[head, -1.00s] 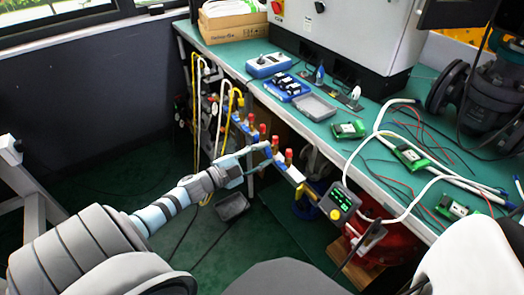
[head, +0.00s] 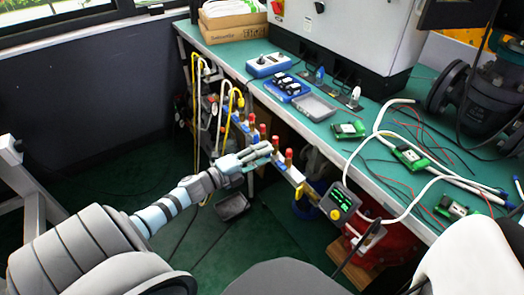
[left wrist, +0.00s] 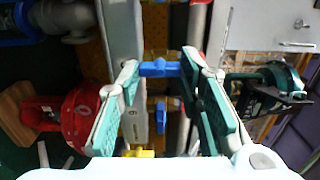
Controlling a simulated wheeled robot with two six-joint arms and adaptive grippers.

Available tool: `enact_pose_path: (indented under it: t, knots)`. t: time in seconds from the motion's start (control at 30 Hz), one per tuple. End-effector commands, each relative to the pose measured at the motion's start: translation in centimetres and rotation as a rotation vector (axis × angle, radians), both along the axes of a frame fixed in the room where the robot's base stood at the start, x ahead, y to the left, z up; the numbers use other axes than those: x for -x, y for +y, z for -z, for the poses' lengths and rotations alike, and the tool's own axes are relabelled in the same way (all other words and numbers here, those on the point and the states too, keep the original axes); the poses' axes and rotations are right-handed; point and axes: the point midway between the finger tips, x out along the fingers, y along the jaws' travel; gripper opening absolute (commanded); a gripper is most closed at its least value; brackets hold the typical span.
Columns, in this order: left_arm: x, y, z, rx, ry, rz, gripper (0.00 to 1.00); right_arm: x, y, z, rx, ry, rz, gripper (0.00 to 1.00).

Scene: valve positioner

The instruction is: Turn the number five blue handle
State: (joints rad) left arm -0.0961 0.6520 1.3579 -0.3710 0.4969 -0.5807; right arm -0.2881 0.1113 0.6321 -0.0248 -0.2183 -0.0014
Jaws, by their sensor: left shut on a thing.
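My left gripper (head: 268,153) reaches the valve rail under the bench edge. In the left wrist view, its green-padded fingers (left wrist: 160,66) stand on both sides of a blue handle (left wrist: 160,69) and are shut on it. The handle lies crosswise between the fingertips. A second blue handle (left wrist: 161,116) sits lower between the fingers, apart from them. No number can be read on the handles. In the head view the gripper hides the held handle. My right gripper is out of view.
Red-capped fittings (head: 288,157) stand along the rail beside the gripper. White and yellow hoses (head: 229,100) hang to its left. A gauge with a green display (head: 343,199) is mounted at the right. The green bench (head: 340,117) overhangs behind. A red tank (left wrist: 65,112) shows in the left wrist view.

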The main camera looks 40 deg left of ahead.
Motion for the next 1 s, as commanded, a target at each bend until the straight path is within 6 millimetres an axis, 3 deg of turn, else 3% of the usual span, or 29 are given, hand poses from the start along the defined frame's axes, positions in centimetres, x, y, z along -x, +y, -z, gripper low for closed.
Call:
enact_pose_path:
  t: [0.47, 0.5, 0.53, 0.87, 1.0]
  knots:
    - [0.2, -0.1, 0.3, -0.018, 0.000, 0.001, 0.05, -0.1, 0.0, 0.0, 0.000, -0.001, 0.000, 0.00]
    - [0.2, -0.1, 0.3, -0.018, 0.000, 0.001, 0.36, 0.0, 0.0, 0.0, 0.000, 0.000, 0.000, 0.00]
    - [0.2, -0.1, 0.3, -0.018, 0.000, 0.001, 0.41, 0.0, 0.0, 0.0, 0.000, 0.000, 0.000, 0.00]
    - [0.3, 0.0, 0.2, -0.016, -0.002, 0.001, 0.42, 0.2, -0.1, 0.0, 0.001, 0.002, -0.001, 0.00]
    - [2.3, 0.6, 0.2, -0.017, 0.002, 0.003, 0.42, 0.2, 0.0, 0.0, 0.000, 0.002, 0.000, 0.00]
